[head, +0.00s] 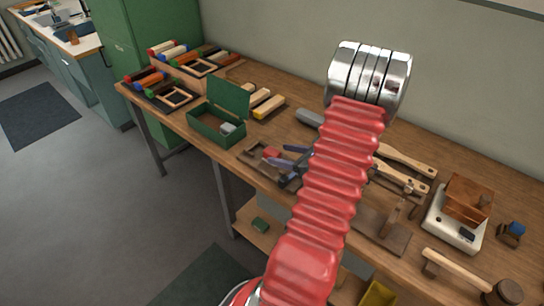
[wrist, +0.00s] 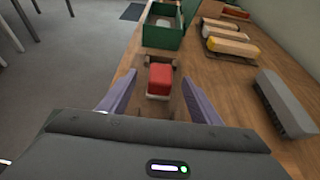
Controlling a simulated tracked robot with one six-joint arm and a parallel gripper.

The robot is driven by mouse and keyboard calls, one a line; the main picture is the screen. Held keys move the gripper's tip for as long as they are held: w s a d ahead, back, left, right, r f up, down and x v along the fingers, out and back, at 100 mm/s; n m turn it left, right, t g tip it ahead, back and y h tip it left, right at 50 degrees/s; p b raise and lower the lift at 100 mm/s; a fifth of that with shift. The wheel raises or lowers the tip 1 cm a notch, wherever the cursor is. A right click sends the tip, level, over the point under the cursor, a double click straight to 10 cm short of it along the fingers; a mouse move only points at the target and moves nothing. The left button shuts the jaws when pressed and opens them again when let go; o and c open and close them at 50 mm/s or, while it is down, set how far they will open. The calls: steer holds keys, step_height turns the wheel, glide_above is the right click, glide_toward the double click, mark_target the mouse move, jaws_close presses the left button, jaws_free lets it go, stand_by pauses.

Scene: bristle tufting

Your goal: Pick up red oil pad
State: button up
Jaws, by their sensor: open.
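I cannot tell how high the fingers are above the bench. In the head view the pad (head: 271,153) shows small and red just left of my gripper (head: 279,162). My red arm hides part of the bench there.
An open green box (head: 216,125) stands beyond the pad. A grey block (wrist: 285,100) lies to the right in the wrist view, with yellow-topped blocks (wrist: 232,47) behind it. Wooden-handled tools and a white scale (head: 455,220) are on the right of the bench (head: 290,140).

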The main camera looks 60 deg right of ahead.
mark_target(275, 153)
steer(key=shift+x, duration=2.6)
steer(key=shift+d, duration=0.1)
steer(key=shift+s, duration=0.1)
steer(key=shift+c, duration=0.5)
steer(key=c, duration=1)
